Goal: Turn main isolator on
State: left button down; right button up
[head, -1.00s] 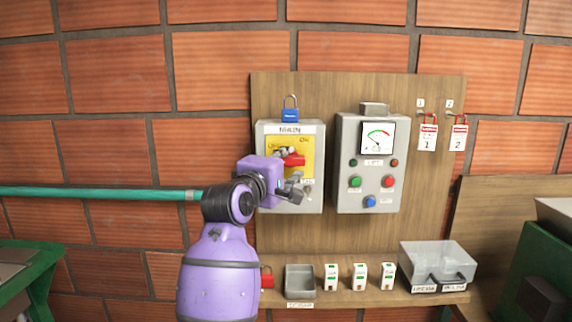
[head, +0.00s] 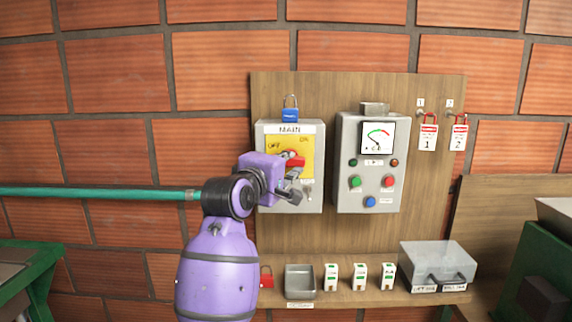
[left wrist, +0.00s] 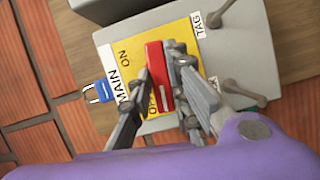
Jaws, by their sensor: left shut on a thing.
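The main isolator is a grey box (head: 311,190) marked MAIN, on a wooden board. Its yellow plate (head: 303,146) reads OFF at upper left and ON at upper right. The red handle (head: 297,159) sits on this plate, partly hidden by my left gripper (head: 291,172) in the head view. In the left wrist view, the fingers of my left gripper (left wrist: 164,78) lie on both sides of the red handle (left wrist: 155,68), shut on it. Whether the handle points fully to one mark is hard to tell. My right gripper is not in view.
A blue padlock (head: 290,114) stands on top of the isolator. A meter panel with buttons (head: 346,195) is close on the right. Red lockout tags (head: 428,136) hang further right. Below, a shelf (head: 340,299) holds a grey tray, several small labelled items and a clear-lidded box (head: 438,262).

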pick_arm(q)
jog(key=m+y, duration=0.1)
jog(key=m, duration=0.1)
jog(key=m+g, duration=0.1)
jog(key=m, duration=0.1)
jog(key=m+g+y, duration=0.1)
jog(key=m, duration=0.1)
jog(key=shift+d+r+y, duration=0.15)
jog(key=shift+r+y, duration=0.15)
jog(key=m+y, duration=0.1)
jog(key=m, duration=0.1)
jog(key=m+y, duration=0.1)
jog(key=m, duration=0.1)
jog(key=m+g+y, duration=0.1)
jog(key=m, duration=0.1)
jog(key=shift+d+y, duration=0.3)
jog(key=shift+y, duration=0.1)
jog(key=shift+m, duration=0.3)
jog(key=c, duration=1.6)
grip_release()
jog(key=shift+c, duration=0.2)
jog(key=shift+r, duration=0.1)
